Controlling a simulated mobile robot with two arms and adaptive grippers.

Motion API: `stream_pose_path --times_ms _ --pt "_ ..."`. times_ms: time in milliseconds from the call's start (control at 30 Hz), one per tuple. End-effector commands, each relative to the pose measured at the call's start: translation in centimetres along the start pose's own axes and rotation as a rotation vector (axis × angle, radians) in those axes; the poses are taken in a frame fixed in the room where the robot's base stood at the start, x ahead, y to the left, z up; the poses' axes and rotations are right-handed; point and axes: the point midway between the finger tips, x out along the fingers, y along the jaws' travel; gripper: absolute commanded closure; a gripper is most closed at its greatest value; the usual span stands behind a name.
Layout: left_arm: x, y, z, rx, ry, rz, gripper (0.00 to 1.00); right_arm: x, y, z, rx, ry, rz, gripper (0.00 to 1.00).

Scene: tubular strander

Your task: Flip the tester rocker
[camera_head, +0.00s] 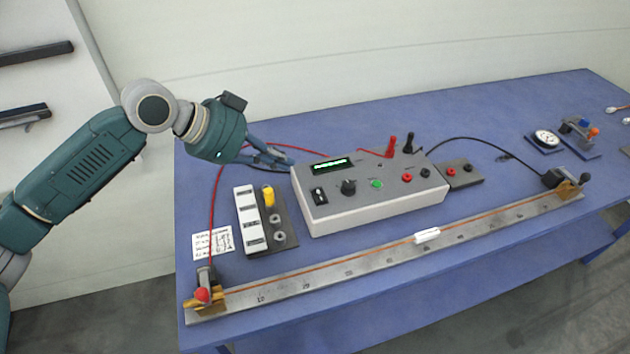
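The tester (372,202) is a light grey box with a darker sloped top, standing on the blue table. The rocker (318,195) is a small black switch with a white mark at the left of its top panel. The display (331,164) above it is lit green. My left gripper (284,160) is by the tester's back left corner, behind and left of the rocker and apart from it. Its fingers are dark and partly overlap, so their opening is unclear, and nothing shows held. My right gripper is out of view.
A black knob (348,186) and a green button (377,184) sit right of the rocker. Red and black plugs stand at the tester's back, with leads. A block rack (282,214) and paper note (212,243) lie left. A long ruled bar (350,272) spans the front.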

Motion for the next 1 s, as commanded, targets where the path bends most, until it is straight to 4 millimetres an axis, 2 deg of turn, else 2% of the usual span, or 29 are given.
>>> stream_pose_path --times_ms 133,267,367,700,833,1000 --pt "0.1 0.0 0.0 -0.001 0.0 0.0 1.0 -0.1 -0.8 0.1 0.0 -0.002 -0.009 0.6" --pt "1.1 0.0 -0.1 -0.003 0.0 0.001 1.0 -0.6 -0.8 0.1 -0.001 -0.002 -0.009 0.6" --pt "2.7 0.0 -0.2 -0.003 -0.001 0.002 1.0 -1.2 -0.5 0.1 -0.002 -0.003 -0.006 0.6" --pt "9.8 0.0 -0.3 -0.003 0.0 0.001 1.0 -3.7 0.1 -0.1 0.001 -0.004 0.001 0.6" --pt "11.3 -0.1 1.4 -0.006 -0.003 -0.002 1.0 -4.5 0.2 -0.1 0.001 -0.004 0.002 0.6" --pt "12.5 -0.1 2.5 -0.004 0.0 -0.001 1.0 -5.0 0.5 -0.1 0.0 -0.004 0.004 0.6"
